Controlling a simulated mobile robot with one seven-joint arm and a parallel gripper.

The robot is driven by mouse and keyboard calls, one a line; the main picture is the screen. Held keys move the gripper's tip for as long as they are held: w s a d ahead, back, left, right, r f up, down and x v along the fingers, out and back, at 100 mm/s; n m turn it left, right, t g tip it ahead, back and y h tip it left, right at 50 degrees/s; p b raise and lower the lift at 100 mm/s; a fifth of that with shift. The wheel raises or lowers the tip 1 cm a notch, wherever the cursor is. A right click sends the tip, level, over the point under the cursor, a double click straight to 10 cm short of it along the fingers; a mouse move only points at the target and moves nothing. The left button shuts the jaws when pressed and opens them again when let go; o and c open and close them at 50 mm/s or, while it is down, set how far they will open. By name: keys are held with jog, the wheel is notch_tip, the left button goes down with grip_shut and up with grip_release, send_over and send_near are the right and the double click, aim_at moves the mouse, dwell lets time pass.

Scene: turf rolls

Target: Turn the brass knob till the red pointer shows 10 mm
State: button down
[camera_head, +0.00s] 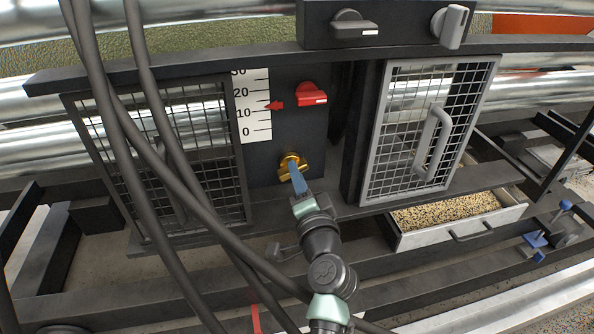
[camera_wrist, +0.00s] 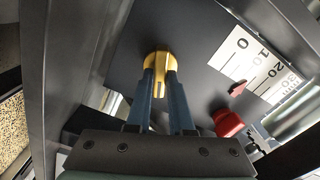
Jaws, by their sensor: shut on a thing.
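The brass knob (camera_head: 287,161) is on the dark panel below the scale; it also shows in the wrist view (camera_wrist: 157,60). My gripper (camera_head: 294,170) is shut on the knob, with one blue finger on each side of it in the wrist view (camera_wrist: 160,77). The red pointer (camera_head: 274,106) is beside the white scale (camera_head: 256,118), close to the 10 mark and slightly towards 20 in the head view. The pointer (camera_wrist: 238,88) and scale (camera_wrist: 250,62) also show in the wrist view.
A red knob (camera_head: 312,94) is right of the pointer. Mesh doors (camera_head: 375,130) flank the panel, the right one with a grey handle. A drawer of grains (camera_head: 405,240) is at lower right. Black cables (camera_head: 165,180) hang across the left.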

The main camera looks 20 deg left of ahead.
jog(key=m+p, duration=0.1)
jog(key=m, duration=0.3)
jog(key=shift+f+m+p, duration=0.1)
jog(key=shift+m+p, duration=0.2)
jog(key=shift+p, duration=0.1)
jog(key=shift+f+m+p, duration=0.15)
jog(key=shift+m+p, duration=0.7)
jog(key=shift+m, duration=1.45)
jog(key=c, duration=0.8)
grip_release()
jog(key=shift+s, duration=0.1)
jog(key=p+v, duration=0.2)
jog(key=v, duration=1.1)
